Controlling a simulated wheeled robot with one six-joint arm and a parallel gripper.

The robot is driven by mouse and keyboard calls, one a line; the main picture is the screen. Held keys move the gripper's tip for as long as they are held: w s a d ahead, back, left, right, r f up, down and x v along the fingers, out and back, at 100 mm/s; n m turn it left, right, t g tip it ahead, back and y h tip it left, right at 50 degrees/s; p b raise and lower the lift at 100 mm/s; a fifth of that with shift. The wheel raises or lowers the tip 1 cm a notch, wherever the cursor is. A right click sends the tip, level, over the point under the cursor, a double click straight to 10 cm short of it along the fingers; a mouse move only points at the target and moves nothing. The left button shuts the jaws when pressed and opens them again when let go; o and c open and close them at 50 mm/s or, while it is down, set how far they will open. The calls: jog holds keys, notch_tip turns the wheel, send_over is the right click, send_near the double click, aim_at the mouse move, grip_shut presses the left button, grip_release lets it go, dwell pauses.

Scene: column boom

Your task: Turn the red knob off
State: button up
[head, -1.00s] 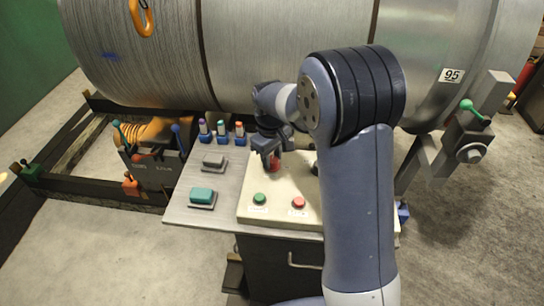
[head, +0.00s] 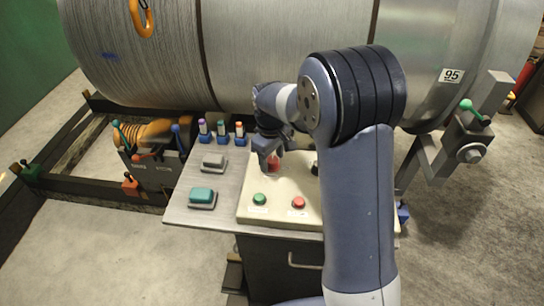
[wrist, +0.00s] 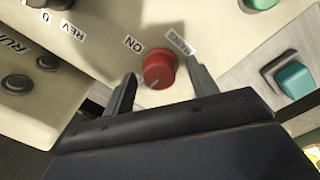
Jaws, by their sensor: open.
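The red knob (wrist: 159,69) sits on the cream control panel (wrist: 100,30), with an "ON" label beside it in the wrist view. A white pointer mark shows on its near side. My gripper (wrist: 158,88) is open, with one finger on either side of the knob and small gaps visible to it. In the head view the knob (head: 273,163) is partly hidden by my gripper (head: 268,160), which points down at it.
A green button (head: 260,199) and a red button (head: 298,202) sit at the panel's front. A black knob (head: 315,168) is partly behind my arm. Teal (head: 202,196) and grey (head: 213,161) blocks lie left. A large cable drum (head: 280,60) stands behind.

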aim_at(271, 160)
notch_tip(271, 160, up, 11)
jog(key=shift+s+a+b, duration=0.15)
jog(key=shift+b, duration=0.15)
dwell(0.4)
jog(key=shift+f, duration=0.15)
notch_tip(271, 160, down, 11)
jog(key=shift+r+p, duration=0.1)
jog(key=shift+p, duration=0.25)
jog(key=shift+m, duration=0.3)
jog(key=shift+r, duration=0.1)
